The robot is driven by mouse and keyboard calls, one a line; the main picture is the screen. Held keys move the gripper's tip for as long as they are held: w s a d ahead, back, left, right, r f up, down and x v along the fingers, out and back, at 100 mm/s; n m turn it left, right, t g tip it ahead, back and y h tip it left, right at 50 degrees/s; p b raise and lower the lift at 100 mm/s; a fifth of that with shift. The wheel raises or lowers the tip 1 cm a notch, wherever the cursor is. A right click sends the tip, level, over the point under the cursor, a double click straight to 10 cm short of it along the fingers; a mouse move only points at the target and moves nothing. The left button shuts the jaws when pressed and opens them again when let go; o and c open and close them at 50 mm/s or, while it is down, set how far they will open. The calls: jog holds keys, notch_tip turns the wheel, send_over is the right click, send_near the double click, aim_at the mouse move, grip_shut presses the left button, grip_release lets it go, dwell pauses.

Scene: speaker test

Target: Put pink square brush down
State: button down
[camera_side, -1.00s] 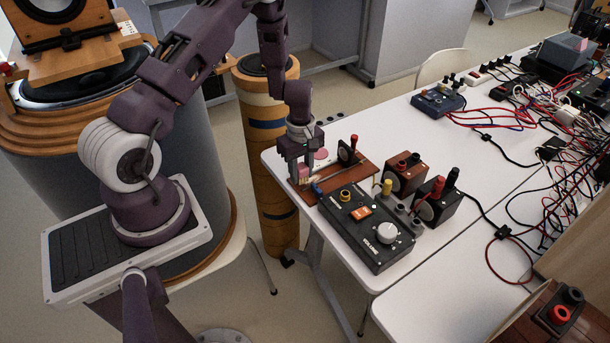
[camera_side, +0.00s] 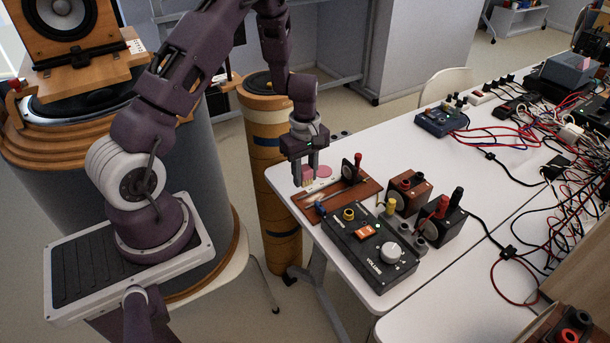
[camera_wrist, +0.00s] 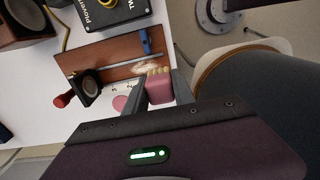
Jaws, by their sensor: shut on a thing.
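The pink square brush (camera_wrist: 160,90) is a pink block with pale yellowish bristles, held between the two fingers of my gripper (camera_wrist: 161,88). In the side view, the brush (camera_side: 307,174) hangs upright below my gripper (camera_side: 306,168), at the table's left edge. It is by the left end of a white numbered strip (camera_wrist: 114,87). I cannot tell whether the brush touches the strip or the table. A flat pink disc (camera_side: 323,171) lies just right of the brush; it also shows in the wrist view (camera_wrist: 120,103).
A brown board (camera_side: 352,193) with a thin rod and a small black speaker (camera_side: 350,168) lies close right. A black volume box (camera_side: 366,247) stands in front. Two speaker boxes (camera_side: 408,189) (camera_side: 440,218) stand further right. The white table (camera_side: 385,150) behind is clear.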

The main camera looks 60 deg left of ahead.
jog(key=shift+w, duration=0.1)
jog(key=r, duration=0.1)
send_over(323, 171)
notch_tip(323, 171, down, 9)
jog(key=shift+f, duration=0.2)
jog(key=shift+f, duration=0.1)
jog(key=c, duration=1.1)
grip_release()
jog(key=shift+o, duration=0.2)
